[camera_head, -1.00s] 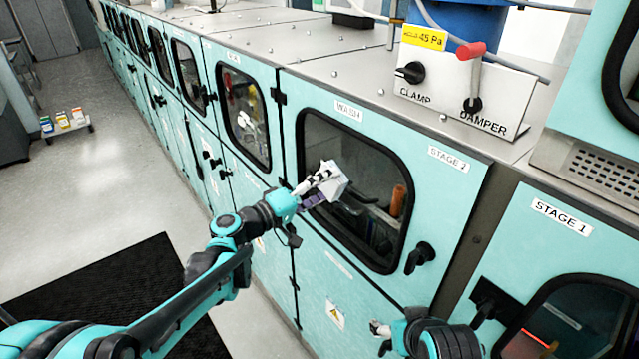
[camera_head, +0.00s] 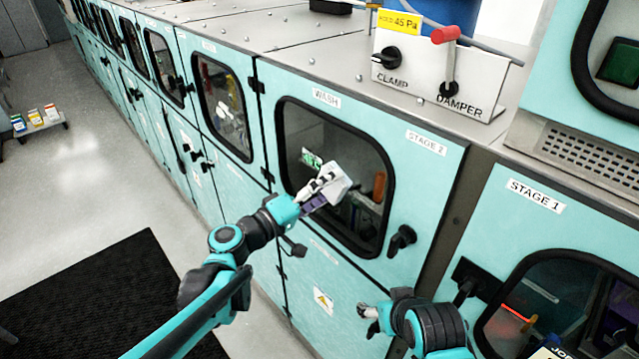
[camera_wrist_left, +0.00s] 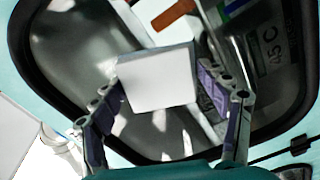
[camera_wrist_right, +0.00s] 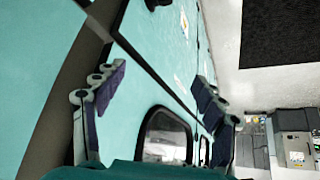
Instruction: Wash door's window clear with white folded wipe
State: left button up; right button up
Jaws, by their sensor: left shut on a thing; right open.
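The white folded wipe (camera_head: 339,181) is held by my left gripper (camera_head: 326,188) in front of the black-framed window (camera_head: 345,145) of the door marked WASH and STAGE 2. The wipe also shows between the fingers in the left wrist view (camera_wrist_left: 155,80). I cannot tell whether it touches the glass. The glass is dark, with an orange thing (camera_head: 379,186) and a green patch (camera_head: 311,160) visible in it. Pale hazy areas show on the glass in the left wrist view. My right gripper (camera_head: 368,318) is open and empty below the window, near the door's lower front.
A black door handle (camera_head: 401,240) sits right of the window. The CLAMP and DAMPER panel (camera_head: 435,85) stands on the top. The STAGE 1 door (camera_head: 500,235) is at the right. A black mat (camera_head: 110,290) and a low cart (camera_head: 40,125) are on the floor at left.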

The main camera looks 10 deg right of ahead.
aim_at(308, 162)
pick_arm(q)
jog(key=shift+s+d, duration=0.55)
jog(key=shift+s, duration=0.2)
jog(key=shift+s+d, duration=0.55)
jog(key=shift+s, duration=0.15)
jog(key=shift+w+a, duration=0.35)
jog(key=shift+w, duration=0.1)
jog(key=shift+w+a+b, duration=0.3)
jog(key=shift+w+a, duration=1)
jog(key=shift+w, duration=0.45)
jog(key=shift+w+a+b, duration=0.3)
jog(key=shift+w+a, duration=1)
jog(key=shift+w, duration=0.45)
jog(key=shift+w+a+b, duration=0.3)
jog(key=shift+w+a, duration=1)
jog(key=shift+w, duration=0.45)
jog(key=shift+s, duration=0.1)
jog(key=shift+v, duration=2.95)
